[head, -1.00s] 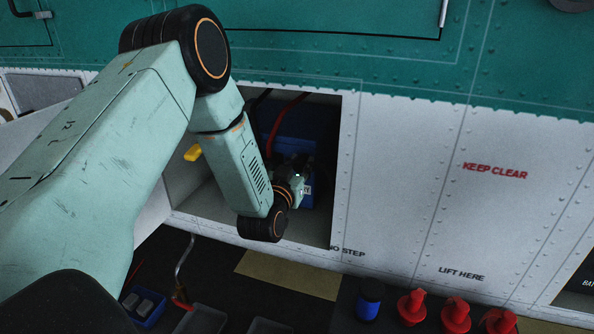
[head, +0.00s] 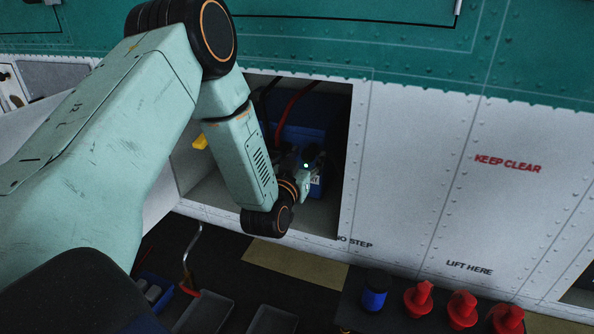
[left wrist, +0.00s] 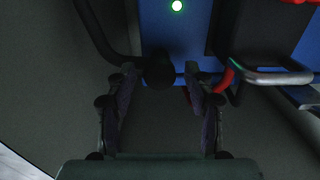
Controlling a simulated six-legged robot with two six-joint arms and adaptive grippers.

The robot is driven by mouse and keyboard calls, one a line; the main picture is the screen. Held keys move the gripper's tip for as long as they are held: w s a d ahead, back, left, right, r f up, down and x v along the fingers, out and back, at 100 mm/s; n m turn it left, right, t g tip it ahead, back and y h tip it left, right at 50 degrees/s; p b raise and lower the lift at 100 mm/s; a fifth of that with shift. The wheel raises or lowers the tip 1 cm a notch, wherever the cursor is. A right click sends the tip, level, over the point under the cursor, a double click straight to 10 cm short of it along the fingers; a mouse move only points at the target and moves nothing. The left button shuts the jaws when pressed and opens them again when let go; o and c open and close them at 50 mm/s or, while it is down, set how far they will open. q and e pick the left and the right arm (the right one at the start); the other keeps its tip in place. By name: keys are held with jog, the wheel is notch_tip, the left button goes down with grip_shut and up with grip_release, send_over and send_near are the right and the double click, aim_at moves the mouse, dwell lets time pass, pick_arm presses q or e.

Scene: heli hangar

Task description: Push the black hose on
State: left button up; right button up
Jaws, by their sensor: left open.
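The black hose (head: 265,105) hangs in the open bay, beside a blue box. In the left wrist view the black hose (left wrist: 92,25) comes down at the upper left and bends toward a dark round end piece (left wrist: 160,70). My left gripper (head: 306,172) is inside the bay, low in front of the box. In the left wrist view my left gripper (left wrist: 161,80) is open, and the dark round piece shows between its fingertips; I cannot tell whether they touch it. My right gripper is out of view.
A red hose (head: 290,112) runs beside the black one. A metal bar (left wrist: 272,76) with red parts is right of the fingers. A yellow piece (head: 200,142) is at the bay's left. A blue-capped item (head: 374,290) and red plugs (head: 462,309) stand below.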

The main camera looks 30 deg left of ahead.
pick_arm(q)
jog(key=v, duration=1)
jog(key=shift+s, duration=0.15)
jog(key=shift+r, duration=0.15)
